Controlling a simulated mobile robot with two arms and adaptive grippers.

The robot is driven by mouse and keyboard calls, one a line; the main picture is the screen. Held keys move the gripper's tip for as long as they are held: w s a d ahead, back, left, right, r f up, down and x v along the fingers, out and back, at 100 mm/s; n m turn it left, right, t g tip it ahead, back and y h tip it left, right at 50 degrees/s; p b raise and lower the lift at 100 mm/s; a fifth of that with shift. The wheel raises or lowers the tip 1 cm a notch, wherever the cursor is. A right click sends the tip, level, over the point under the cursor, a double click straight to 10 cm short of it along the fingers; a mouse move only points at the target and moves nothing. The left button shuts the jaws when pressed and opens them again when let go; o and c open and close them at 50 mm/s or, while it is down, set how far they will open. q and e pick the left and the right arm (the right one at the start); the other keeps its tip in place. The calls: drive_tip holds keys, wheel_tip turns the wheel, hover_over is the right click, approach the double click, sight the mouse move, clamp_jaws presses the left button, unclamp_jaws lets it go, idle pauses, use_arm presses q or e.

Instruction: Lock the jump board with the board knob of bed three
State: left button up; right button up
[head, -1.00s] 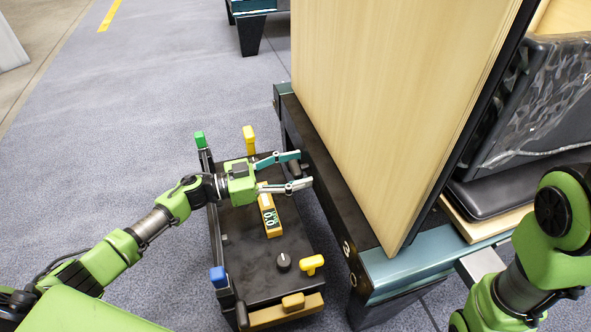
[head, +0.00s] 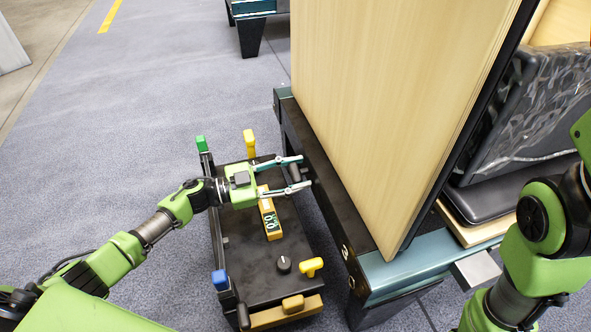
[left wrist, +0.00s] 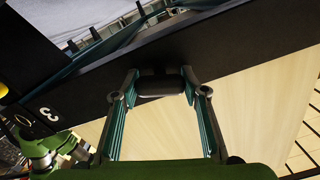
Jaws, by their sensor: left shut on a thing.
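The jump board (head: 390,110) is a tall pale wooden panel standing upright at the end of the bed. The board knob (head: 295,174) is a small dark cylinder on the side of the bed's dark end rail. It also shows in the left wrist view (left wrist: 160,83), between the fingertips. My left gripper (head: 305,172) is shut on the knob, one finger on each side. A white 3 (left wrist: 48,113) marks the rail in the left wrist view. My right arm shows at the right edge of the head view, but its gripper is out of frame.
A black cart (head: 255,250) stands below my left arm, with a yellow device (head: 269,215), a black dial (head: 284,264) and coloured handles on it. A padded black block (head: 530,110) lies behind the board. Open carpet (head: 120,140) spreads to the left.

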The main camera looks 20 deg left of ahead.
use_arm(q)
drive_tip(key=m, duration=0.3)
drive_tip(key=shift+m+p, duration=0.4)
drive_tip(key=m, duration=0.3)
drive_tip(key=shift+m, duration=0.3)
drive_tip(key=m, duration=0.3)
drive_tip(key=shift+f, duration=0.1)
drive_tip(key=shift+m+b, duration=0.45)
drive_tip(key=shift+m, duration=1.35)
drive_tip(key=o, duration=1.1)
drive_tip(key=shift+o, duration=0.2)
drive_tip(key=v, duration=1.2)
